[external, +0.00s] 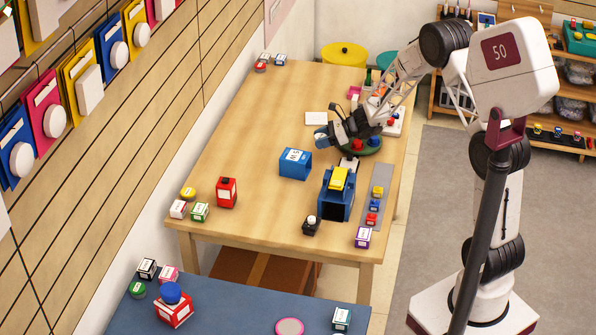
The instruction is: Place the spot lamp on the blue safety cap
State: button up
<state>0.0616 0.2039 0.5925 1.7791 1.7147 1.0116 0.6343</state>
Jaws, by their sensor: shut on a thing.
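My gripper (333,131) is at the far middle of the wooden table, shut on a small blue-grey thing (321,138) at its tip. This appears to be the spot lamp, but it is small and partly covered by the fingers. A rounded blue cap (171,291) sits on a red box on the blue table in front, far from my gripper. It may be the blue safety cap; I cannot tell for sure.
A blue box (295,163) and a blue housing with a yellow top (336,203) stand below my gripper. A red box (227,192) stands at left. The wooden table's left middle is clear.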

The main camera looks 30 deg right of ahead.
aim_at(321, 136)
dwell(0.4)
notch_tip(321, 136, up, 17)
jog(key=s+a+n+g+y, duration=0.15)
jog(key=s+a, duration=0.45)
jog(key=a, duration=0.7)
jog(key=s+a+n+g, duration=0.3)
jog(key=s+a, duration=0.3)
jog(key=a, duration=0.7)
jog(key=s+a+n+g, duration=0.2)
jog(key=s+a, duration=0.3)
jog(key=a, duration=0.8)
jog(key=s+a+n+g+h, duration=0.1)
jog(key=s+a+n+g, duration=0.15)
jog(key=s+a, duration=1.1)
jog(key=s+a+n+g, duration=0.3)
jog(key=s+a, duration=0.6)
jog(key=s, duration=0.9)
jog(key=shift+m+g, duration=0.3)
jog(key=shift+m, duration=0.1)
jog(key=f, duration=0.5)
jog(key=shift+w+a, duration=0.1)
jog(key=shift+w, duration=0.15)
jog(key=shift+a, duration=0.1)
